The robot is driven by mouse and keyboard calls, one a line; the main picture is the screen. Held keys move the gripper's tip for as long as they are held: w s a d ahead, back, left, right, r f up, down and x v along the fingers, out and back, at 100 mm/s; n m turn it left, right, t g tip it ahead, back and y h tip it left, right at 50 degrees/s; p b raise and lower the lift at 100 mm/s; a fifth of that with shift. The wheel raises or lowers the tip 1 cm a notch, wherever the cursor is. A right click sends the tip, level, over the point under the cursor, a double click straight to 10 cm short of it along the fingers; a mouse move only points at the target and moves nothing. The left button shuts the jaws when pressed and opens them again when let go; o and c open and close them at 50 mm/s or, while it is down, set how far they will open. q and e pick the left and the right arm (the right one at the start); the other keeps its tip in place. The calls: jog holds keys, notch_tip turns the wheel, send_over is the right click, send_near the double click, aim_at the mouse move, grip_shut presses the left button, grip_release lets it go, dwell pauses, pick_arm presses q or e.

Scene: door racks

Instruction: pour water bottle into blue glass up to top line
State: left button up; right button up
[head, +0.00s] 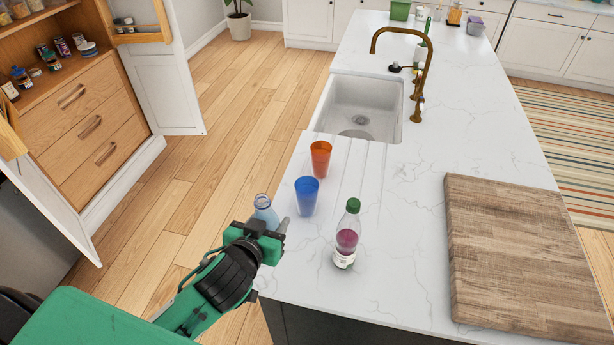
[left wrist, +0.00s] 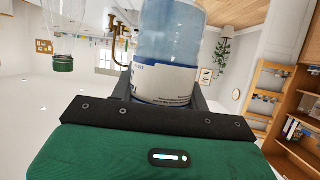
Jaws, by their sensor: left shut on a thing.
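My left gripper (head: 268,228) is shut on the water bottle (head: 264,208), a clear bluish bottle near the counter's left edge. In the left wrist view the water bottle (left wrist: 166,55) fills the top middle between the fingers, with a white label around it. Its lower part is hidden by the gripper in the head view. The blue glass (head: 307,196) stands upright on the counter, just right of and beyond the gripper, apart from it. Its line marks are too small to make out. My right gripper is in neither view.
An orange glass (head: 320,159) stands behind the blue one. A green-capped bottle with dark red liquid (head: 347,236) stands to the right. A wooden board (head: 520,260) lies farther right. The sink (head: 360,107) and brass faucet (head: 419,75) are beyond. The countertop (head: 410,215) between is clear.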

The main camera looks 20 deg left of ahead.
pick_arm(q)
jog(key=shift+r+p, duration=0.6)
jog(key=shift+r, duration=0.4)
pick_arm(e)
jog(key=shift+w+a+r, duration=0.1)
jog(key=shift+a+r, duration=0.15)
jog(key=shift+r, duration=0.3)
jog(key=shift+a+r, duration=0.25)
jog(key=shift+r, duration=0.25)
